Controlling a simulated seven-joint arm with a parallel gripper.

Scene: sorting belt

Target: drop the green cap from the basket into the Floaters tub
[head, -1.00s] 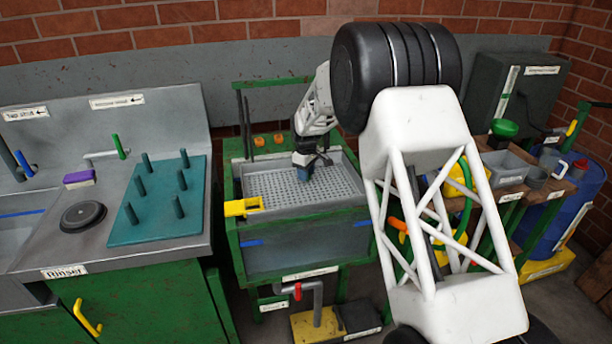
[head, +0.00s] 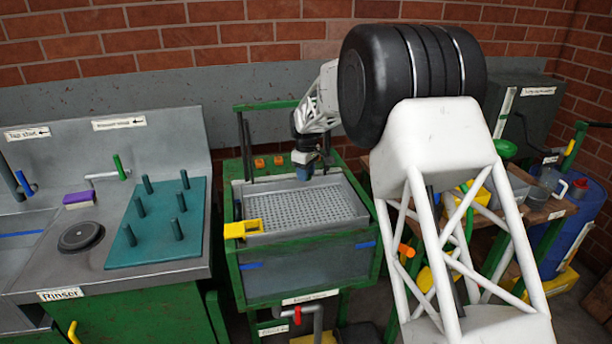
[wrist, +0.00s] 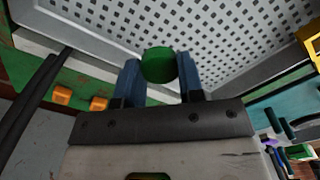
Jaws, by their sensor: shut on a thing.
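The green cap (wrist: 158,64) sits between the blue fingers of my gripper (wrist: 158,78) in the wrist view, and the gripper is shut on it. In the head view my gripper (head: 305,170) points down above the back part of the grey perforated basket (head: 290,208); the cap is not clearly visible there. The basket's perforated floor (wrist: 235,40) lies below the cap in the wrist view, apart from it. I cannot make out which container is the Floaters tub.
A yellow block (head: 242,229) sits on the basket's front left corner. Two thin dark posts stand at its back left. To the left is a teal peg board (head: 158,240). At right, my arm partly hides a bench (head: 535,215) with containers.

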